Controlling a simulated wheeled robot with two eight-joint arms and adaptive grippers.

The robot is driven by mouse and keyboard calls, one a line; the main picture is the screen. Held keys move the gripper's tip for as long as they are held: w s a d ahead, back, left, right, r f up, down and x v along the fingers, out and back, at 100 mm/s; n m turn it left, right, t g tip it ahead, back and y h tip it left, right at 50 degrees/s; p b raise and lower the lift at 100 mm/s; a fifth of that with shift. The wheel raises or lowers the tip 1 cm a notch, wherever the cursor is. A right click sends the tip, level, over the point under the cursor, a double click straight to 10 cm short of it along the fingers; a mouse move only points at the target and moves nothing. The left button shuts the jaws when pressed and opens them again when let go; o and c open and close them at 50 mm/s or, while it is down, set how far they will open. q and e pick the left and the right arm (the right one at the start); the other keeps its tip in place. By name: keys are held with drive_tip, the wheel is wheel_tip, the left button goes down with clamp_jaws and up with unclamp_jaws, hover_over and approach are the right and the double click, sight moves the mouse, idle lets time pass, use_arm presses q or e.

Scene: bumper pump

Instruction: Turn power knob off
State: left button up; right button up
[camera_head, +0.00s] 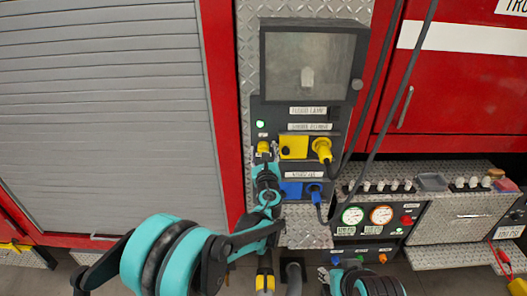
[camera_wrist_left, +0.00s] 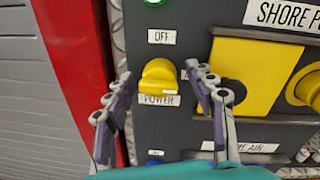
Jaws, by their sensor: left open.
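The yellow power knob (camera_wrist_left: 158,76) sits on the dark panel between an OFF label (camera_wrist_left: 161,37) above and a POWER label (camera_wrist_left: 159,100) below. It also shows in the head view (camera_head: 263,147), just above my left gripper (camera_head: 265,163). In the left wrist view my left gripper (camera_wrist_left: 160,82) is open, with one finger on each side of the knob. The fingers look apart from it, though the exact depth is hard to tell. A label right of the knob is mostly hidden by the right finger. A lit green light (camera_head: 260,124) is above the knob.
Right of the knob are a yellow cover (camera_head: 293,147) and a yellow plug (camera_head: 322,149) with a black cable. Below are a blue cover (camera_head: 291,189) and blue plug (camera_head: 314,193). A framed display box (camera_head: 308,65) is above. Gauges (camera_head: 352,215) sit lower right.

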use_arm(q)
drive_tip(key=c, duration=1.1)
drive_tip(key=shift+n, duration=0.3)
drive_tip(key=n+b, duration=0.1)
drive_tip(key=n, duration=0.2)
drive_tip(key=shift+a, duration=0.1)
drive_tip(key=n+b, duration=0.1)
drive_tip(key=n, duration=0.3)
drive_tip(key=shift+n, duration=0.3)
drive_tip(key=n, duration=0.4)
drive_tip(key=shift+a+g+h+b, duration=0.1)
drive_tip(key=shift+g+h+b, duration=0.2)
drive_tip(key=shift+b, duration=0.1)
drive_tip(key=n, duration=0.5)
drive_tip(key=shift+b, duration=0.35)
drive_tip(key=shift+w, duration=0.1)
